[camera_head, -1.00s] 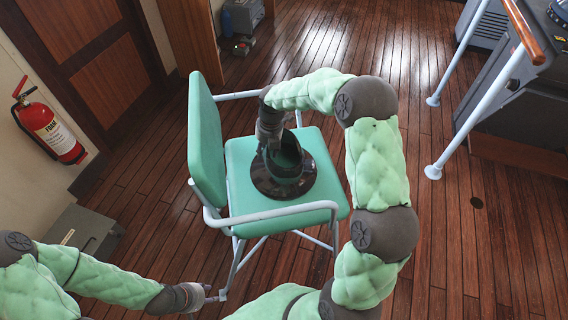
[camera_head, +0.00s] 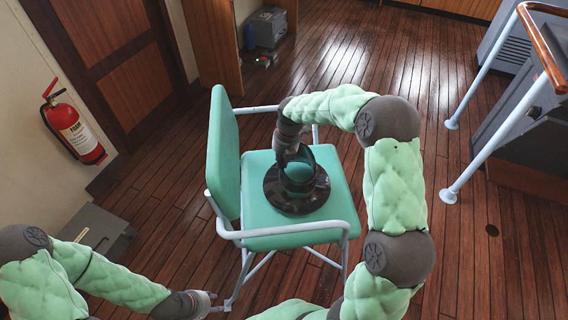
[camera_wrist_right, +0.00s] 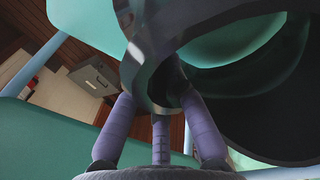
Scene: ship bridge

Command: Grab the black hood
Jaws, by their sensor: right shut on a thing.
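The black hood (camera_head: 297,193) is a glossy black piece with a round flared base and an upright ring-like opening. It rests on the seat of a green chair (camera_head: 262,222). My right gripper (camera_head: 287,160) reaches down to its upper left rim and is shut on it. In the right wrist view the fingers (camera_wrist_right: 160,125) close around the hood's dark rim (camera_wrist_right: 148,70), with the green seat showing through the opening. My left gripper (camera_head: 212,302) hangs low at the left, near the chair's front leg, away from the hood; its fingers are too small to read.
The chair has a green backrest (camera_head: 222,150) and pale metal armrests (camera_head: 290,231) close around the hood. A fire extinguisher (camera_head: 73,130) hangs on the left wall, above a grey box (camera_head: 90,230). Pale railings (camera_head: 490,110) stand at the right. Wooden floor is open behind the chair.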

